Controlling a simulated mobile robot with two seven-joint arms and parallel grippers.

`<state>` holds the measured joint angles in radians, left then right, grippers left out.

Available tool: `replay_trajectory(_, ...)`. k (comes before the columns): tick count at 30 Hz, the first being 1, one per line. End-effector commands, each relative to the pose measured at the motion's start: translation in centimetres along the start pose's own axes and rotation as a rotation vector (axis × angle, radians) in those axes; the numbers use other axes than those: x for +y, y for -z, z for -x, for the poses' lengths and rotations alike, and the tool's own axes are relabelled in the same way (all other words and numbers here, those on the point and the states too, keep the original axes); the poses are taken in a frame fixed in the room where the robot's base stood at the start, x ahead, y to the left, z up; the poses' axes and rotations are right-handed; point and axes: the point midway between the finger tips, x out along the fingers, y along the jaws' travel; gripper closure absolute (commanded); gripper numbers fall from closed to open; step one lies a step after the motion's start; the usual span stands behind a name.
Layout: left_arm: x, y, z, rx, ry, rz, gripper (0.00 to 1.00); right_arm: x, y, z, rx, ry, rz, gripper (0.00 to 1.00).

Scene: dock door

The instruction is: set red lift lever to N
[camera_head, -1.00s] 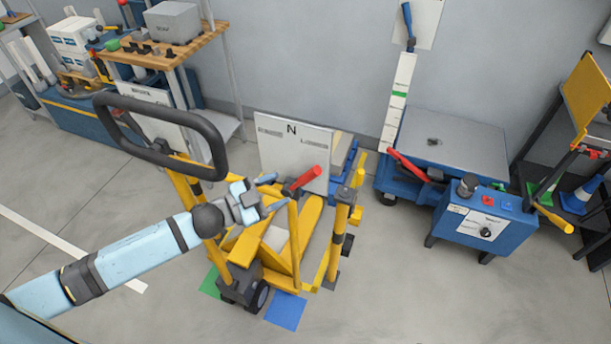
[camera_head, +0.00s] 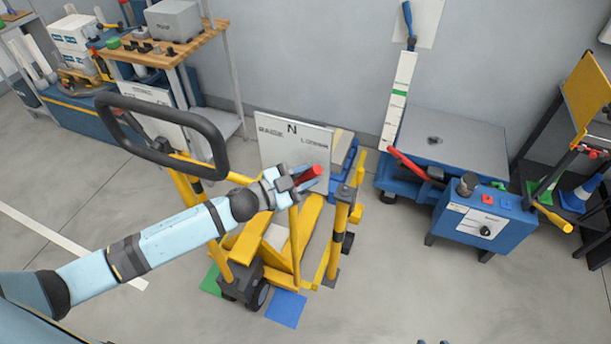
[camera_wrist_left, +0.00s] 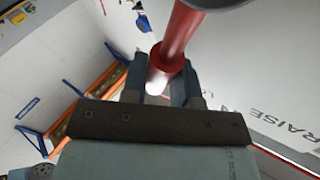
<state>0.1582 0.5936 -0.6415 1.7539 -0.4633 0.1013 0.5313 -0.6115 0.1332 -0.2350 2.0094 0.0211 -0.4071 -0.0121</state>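The red lift lever (camera_head: 309,174) is on the yellow pallet truck (camera_head: 308,212), in front of a white panel (camera_head: 278,135) marked N at its top middle. My left gripper (camera_head: 290,190) is at the lever's near end. In the left wrist view the red lever (camera_wrist_left: 175,45) has its end between the two dark fingers (camera_wrist_left: 160,85), which sit close against both sides, so the gripper looks shut on it. Part of the lever is hidden by the gripper. Two small dark tips at the bottom edge look like my right gripper (camera_head: 432,342), apart and empty.
The truck's black loop handle (camera_head: 215,135) rises beside my left arm. A blue lift table (camera_head: 450,135) with another red lever (camera_head: 408,164) and a blue control box (camera_head: 483,225) stand to the right.

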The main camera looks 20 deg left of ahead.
Motion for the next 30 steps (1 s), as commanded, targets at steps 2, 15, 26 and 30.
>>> replay_trajectory(2, 0.0, 0.0, 0.0, 0.0, 0.0, 0.0, 1.0, 0.0, 0.0, 0.0, 0.0, 0.001, 0.0, 0.57)
replay_trajectory(15, -0.6, -0.1, 0.5, 0.05, 0.029, 0.072, 1.0, 0.0, -0.8, -0.5, -0.007, 0.001, -0.005, 0.57)
replay_trajectory(26, -2.5, -0.3, 2.0, 0.195, 0.108, 0.274, 1.0, 0.1, -1.2, -1.2, -0.009, 0.002, -0.02, 0.57)
replay_trajectory(30, -3.2, -0.5, 2.5, 0.246, 0.136, 0.346, 1.0, 0.1, -1.2, -1.4, -0.009, 0.002, -0.026, 0.57)
